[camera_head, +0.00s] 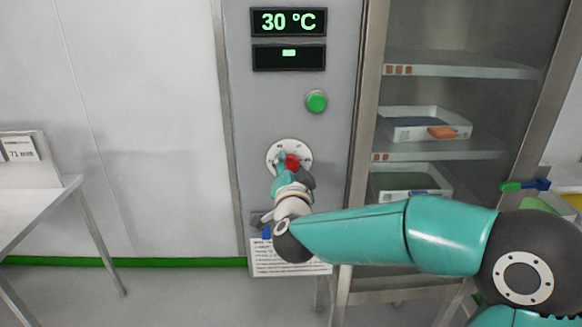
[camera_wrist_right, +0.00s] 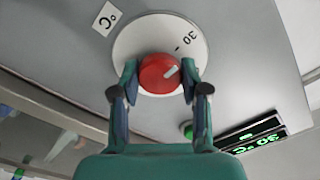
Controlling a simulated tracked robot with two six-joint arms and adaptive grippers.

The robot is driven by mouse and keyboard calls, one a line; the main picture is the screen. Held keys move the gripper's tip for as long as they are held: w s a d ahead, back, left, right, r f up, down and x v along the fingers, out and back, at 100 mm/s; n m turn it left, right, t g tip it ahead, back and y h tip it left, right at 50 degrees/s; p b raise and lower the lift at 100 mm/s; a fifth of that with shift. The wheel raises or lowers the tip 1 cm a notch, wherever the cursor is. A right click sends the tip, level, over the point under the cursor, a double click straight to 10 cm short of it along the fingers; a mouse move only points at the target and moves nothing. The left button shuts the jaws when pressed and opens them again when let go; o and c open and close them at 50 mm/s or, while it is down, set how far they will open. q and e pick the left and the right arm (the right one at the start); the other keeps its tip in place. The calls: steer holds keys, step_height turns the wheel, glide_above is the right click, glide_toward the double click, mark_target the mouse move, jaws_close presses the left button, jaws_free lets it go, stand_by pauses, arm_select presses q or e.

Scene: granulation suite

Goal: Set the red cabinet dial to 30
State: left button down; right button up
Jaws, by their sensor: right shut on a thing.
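The red dial (camera_head: 292,161) sits on a white round scale plate on the grey cabinet panel. In the right wrist view the red dial (camera_wrist_right: 158,74) shows a white pointer mark, aimed toward the small tick beside the number 30. My right gripper (camera_head: 285,165) is at the dial. In the wrist view my right gripper (camera_wrist_right: 158,80) has one finger on each side of the dial, shut on it. The upper display (camera_head: 289,22) reads 30 °C in green. My left gripper is not in view.
A green button (camera_head: 316,101) is above the dial. At right a glass-fronted cabinet holds trays (camera_head: 400,133) on shelves. A white table (camera_head: 40,205) stands at left.

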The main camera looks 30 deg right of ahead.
steer(key=shift+a+f, duration=0.1)
steer(key=shift+f, duration=0.35)
steer(key=o, duration=1.1)
steer(key=shift+r, duration=0.1)
steer(key=shift+o, duration=0.2)
steer(key=shift+r, duration=0.1)
steer(key=v, duration=1.2)
